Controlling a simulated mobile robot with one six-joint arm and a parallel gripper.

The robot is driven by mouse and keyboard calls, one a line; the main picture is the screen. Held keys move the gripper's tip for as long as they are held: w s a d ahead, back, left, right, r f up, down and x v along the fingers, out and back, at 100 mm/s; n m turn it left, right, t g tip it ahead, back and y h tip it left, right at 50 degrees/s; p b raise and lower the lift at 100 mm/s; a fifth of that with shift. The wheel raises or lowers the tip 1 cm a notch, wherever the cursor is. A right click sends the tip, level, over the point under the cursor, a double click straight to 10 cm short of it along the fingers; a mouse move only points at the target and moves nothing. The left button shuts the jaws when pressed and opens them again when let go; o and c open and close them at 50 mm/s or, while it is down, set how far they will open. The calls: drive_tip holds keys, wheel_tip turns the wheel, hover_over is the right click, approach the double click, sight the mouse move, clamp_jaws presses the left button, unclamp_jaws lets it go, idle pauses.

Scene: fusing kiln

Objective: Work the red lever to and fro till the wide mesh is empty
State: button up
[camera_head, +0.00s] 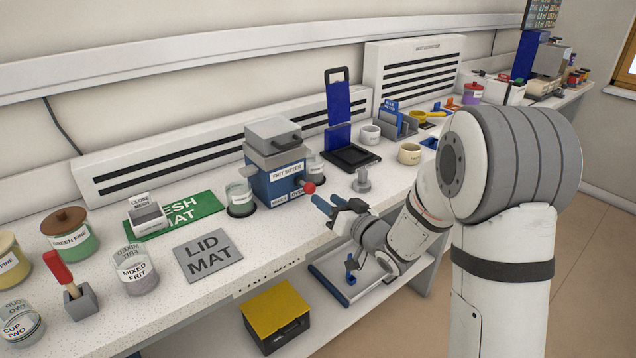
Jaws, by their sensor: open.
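The blue frit sifter (262,184) stands on the bench with a grey top (274,134). The red lever knob (310,188) sticks out at its lower right front. I cannot tell whether a finger touches the knob. The wide mesh is not visible; the sifter's body and top hide its inside. A glass cup (240,199) stands at the sifter's left side, and another labelled cup (316,168) shows partly behind its right side.
A grey lid mat (208,255), green mesh mat (196,209) and mixed frit jar (137,272) lie left. A small metal piece (361,181) and a black tray with a blue upright (350,158) stand right. A yellow-lidded box (274,314) sits below the bench.

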sight(312, 190)
drive_tip(key=shift+w+a, duration=0.15)
drive_tip(key=shift+a, duration=0.15)
drive_tip(key=p+x, duration=0.1)
drive_tip(key=x, duration=0.6)
drive_tip(key=shift+w, duration=0.1)
clamp_jaws()
drive_tip(key=shift+a, duration=0.1)
